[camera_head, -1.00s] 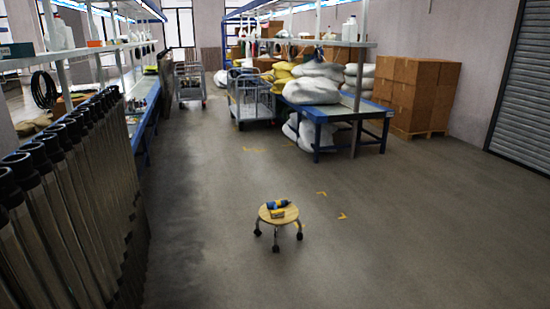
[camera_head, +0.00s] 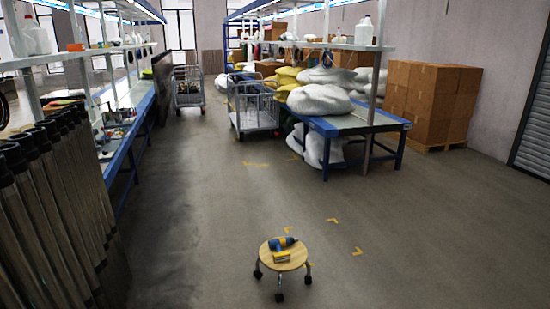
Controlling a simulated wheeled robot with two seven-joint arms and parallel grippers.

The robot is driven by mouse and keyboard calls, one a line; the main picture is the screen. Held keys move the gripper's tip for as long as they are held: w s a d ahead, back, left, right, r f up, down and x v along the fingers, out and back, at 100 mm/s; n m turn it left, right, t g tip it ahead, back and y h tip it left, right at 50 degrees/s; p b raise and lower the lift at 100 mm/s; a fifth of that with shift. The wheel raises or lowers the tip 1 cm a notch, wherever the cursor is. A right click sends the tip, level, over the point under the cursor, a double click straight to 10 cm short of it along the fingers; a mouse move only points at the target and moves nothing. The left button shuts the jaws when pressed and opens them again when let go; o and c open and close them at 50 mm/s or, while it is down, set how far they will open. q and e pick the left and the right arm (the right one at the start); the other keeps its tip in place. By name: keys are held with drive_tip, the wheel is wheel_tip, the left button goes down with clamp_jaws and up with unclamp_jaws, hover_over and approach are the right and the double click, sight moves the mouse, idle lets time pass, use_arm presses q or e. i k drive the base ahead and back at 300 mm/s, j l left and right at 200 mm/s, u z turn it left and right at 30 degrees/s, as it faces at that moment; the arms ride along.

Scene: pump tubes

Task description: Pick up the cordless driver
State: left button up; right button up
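The cordless driver (camera_head: 282,243), blue with a yellow part, lies on the round wooden seat of a low stool (camera_head: 271,262). A yellow block-like item (camera_head: 281,257) lies in front of it on the same seat; I cannot tell if it belongs to the driver. The stool stands on dark casters on open floor, low in the middle of the view. Neither of my grippers shows in the head view.
A row of dark-topped tubes (camera_head: 45,190) stands at the left, before a long blue workbench (camera_head: 126,145). A blue table with sacks (camera_head: 340,124), a wire cart (camera_head: 255,110) and stacked boxes (camera_head: 432,105) stand farther back. The floor (camera_head: 400,240) around the stool is clear.

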sight(280, 257)
drive_tip(key=i, duration=1.5)
drive_tip(key=i+z, duration=0.2)
drive_tip(key=i, duration=0.3)
drive_tip(key=i+j+z, duration=0.2)
drive_tip(key=i, duration=0.35)
drive_tip(key=i+j+z, duration=0.2)
drive_tip(key=i, duration=0.3)
